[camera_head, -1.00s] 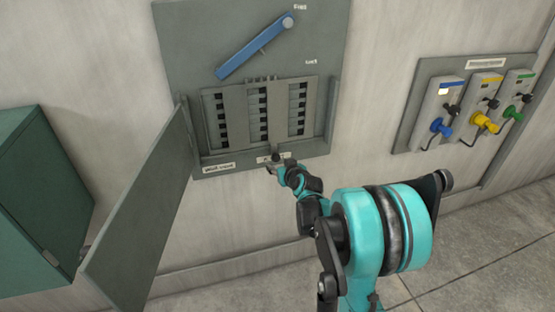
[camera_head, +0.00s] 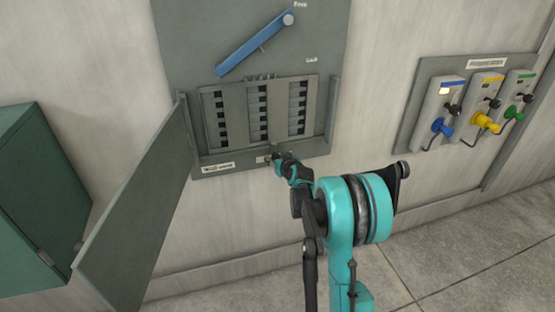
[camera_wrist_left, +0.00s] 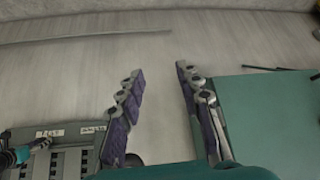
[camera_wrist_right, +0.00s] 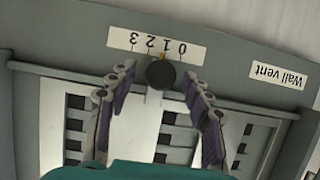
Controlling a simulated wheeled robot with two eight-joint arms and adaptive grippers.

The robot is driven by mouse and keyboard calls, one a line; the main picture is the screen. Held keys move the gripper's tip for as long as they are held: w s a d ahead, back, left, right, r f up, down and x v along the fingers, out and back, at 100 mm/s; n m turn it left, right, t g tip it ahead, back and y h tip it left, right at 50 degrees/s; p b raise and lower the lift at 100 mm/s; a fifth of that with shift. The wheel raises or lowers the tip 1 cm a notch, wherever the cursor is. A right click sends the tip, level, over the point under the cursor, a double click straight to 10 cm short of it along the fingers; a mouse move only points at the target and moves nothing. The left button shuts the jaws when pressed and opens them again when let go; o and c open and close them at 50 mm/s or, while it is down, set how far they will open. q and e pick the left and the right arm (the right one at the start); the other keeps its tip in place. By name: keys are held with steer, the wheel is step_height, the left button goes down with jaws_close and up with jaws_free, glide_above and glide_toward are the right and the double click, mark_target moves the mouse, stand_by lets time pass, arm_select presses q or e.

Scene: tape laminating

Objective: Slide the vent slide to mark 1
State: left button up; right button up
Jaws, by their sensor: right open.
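The vent slide's dark round knob (camera_wrist_right: 160,74) shows in the right wrist view in front of the slotted wall vent. Its yellow pointer (camera_wrist_right: 163,57) is at about mark 1 on the upside-down white scale label (camera_wrist_right: 185,48). My right gripper (camera_wrist_right: 161,80) is open, with one finger on each side of the knob; whether either finger touches it I cannot tell. In the head view, my right gripper (camera_head: 275,157) is at the vent's lower edge and largely hides the knob. My left gripper (camera_wrist_left: 160,70) is open and empty in its wrist view.
A grey hinged door (camera_head: 140,215) stands open left of the vent, and a green cabinet (camera_head: 40,190) is farther left. A blue lever (camera_head: 252,46) is above the vent. A panel with blue, yellow and green connectors (camera_head: 480,100) is at the right.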

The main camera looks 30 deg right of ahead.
jaws_close()
steer(key=shift+a, duration=0.1)
steer(key=shift+w+a, duration=0.1)
steer(key=shift+a, duration=0.25)
jaws_free()
steer(key=shift+d, duration=0.25)
steer(key=shift+a, duration=0.1)
steer(key=v, duration=1.2)
